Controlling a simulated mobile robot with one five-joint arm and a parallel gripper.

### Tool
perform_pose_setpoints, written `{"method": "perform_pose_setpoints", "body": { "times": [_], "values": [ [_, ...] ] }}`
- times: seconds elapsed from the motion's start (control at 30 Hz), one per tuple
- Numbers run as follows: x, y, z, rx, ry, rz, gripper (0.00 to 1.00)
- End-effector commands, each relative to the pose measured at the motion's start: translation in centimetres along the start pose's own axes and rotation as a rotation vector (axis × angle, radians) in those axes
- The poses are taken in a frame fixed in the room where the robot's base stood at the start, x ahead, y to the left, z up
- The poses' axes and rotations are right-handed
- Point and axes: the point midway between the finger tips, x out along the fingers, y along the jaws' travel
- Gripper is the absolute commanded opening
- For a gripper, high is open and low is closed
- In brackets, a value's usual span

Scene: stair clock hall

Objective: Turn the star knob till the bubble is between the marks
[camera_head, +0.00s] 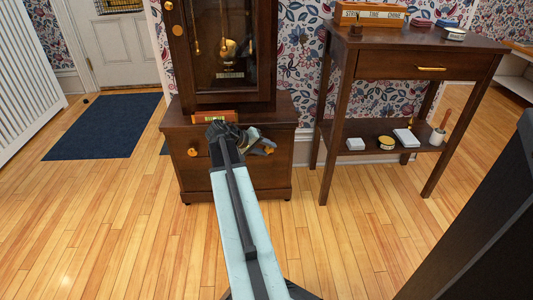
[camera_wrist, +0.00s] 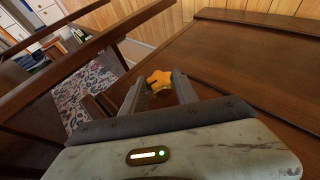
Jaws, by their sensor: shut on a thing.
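The star knob (camera_wrist: 158,80) is yellow-orange and sits between my gripper's two fingers (camera_wrist: 159,86) in the wrist view. The fingers are shut on it, one on each side. In the head view my gripper (camera_head: 262,147) is at the front of the dark wooden clock base (camera_head: 240,178), at its right side, and mostly covers the knob. A small orange-brown block with a pale plate (camera_head: 215,117) lies on the base's top ledge, partly behind my arm; it may be the level. I cannot make out a bubble or marks.
A dark side table (camera_head: 430,67) with small items stands close on the right. A blue mat (camera_head: 103,127) lies at left. The wooden floor (camera_head: 130,230) in front is clear.

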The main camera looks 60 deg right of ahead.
Motion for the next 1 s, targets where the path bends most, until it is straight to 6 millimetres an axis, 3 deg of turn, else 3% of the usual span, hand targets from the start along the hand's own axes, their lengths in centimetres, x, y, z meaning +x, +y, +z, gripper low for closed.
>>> {"method": "perform_pose_setpoints", "body": {
  "times": [0.57, 0.6, 0.67, 1.0],
  "values": [
    [0.01, 0.04, 0.15, -0.013, -0.006, 0.031, 0.0],
    [0.01, 0.04, 0.15, -0.013, -0.006, 0.031, 0.41],
    [0.01, 0.04, 0.14, -0.013, -0.005, 0.03, 0.56],
    [-0.18, 0.04, 0.03, -0.013, -0.002, 0.03, 0.56]
  ]
}}
